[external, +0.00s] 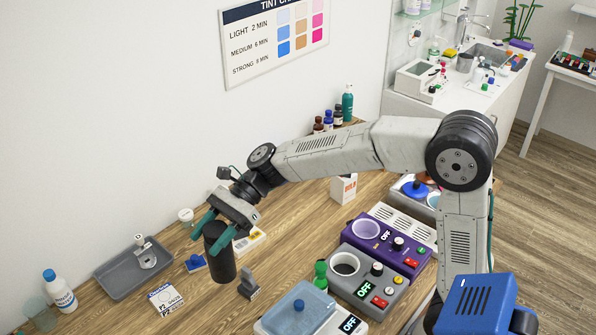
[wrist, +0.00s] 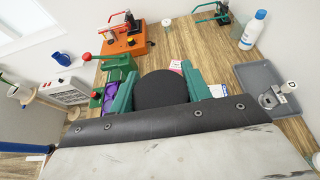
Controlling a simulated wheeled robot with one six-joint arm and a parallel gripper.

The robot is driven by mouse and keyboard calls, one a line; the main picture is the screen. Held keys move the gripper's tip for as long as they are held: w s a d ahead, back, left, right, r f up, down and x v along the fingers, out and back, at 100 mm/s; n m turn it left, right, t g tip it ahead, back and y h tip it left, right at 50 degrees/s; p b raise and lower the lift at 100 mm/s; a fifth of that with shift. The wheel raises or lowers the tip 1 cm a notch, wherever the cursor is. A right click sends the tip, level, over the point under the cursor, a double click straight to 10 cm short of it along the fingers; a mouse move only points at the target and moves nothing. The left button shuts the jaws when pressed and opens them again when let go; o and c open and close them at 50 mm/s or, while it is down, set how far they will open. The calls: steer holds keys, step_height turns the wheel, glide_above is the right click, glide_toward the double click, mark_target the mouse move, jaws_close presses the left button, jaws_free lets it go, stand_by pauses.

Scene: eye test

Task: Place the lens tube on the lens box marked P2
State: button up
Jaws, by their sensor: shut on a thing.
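My gripper (external: 215,229) has green fingers and is shut on the lens tube (external: 221,262), a dark upright cylinder held above the wooden counter. In the wrist view the tube's round dark end (wrist: 158,88) sits between the two green fingers (wrist: 160,94). A small white box with blue and dark print (external: 165,299) lies on the counter to the left of and below the tube in the external view; its print is too small to read surely as P2. A white box with yellow marks (external: 249,241) lies behind the tube, partly hidden by the gripper.
A grey tray (external: 118,284) holding a metal device (external: 146,255) is at left, near a white bottle with a blue cap (external: 60,292). A blue item (external: 195,262) and a small grey stand (external: 249,284) flank the tube. Heater units (external: 365,280) crowd the right.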

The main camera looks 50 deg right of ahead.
steer(key=x, duration=0.2)
steer(key=r+x, duration=0.1)
steer(key=x, duration=0.1)
steer(key=shift+s+a+f, duration=0.15)
steer(key=shift+a, duration=0.4)
step_height(320, 180, down, 5)
steer(key=shift+w+a+f, duration=0.95)
steer(key=shift+w+a, duration=0.05)
steer(key=shift+w, duration=1.45)
steer(key=shift+w+a+f, duration=1)
steer(key=shift+w, duration=1.45)
steer(key=shift+w+a+f, duration=0.95)
steer(key=shift+w+a, duration=0.05)
steer(key=shift+w, duration=1.45)
steer(key=shift+f, duration=0.1)
steer(key=o, duration=1.4)
steer(key=shift+c, duration=0.2)
steer(key=v, duration=1.2)
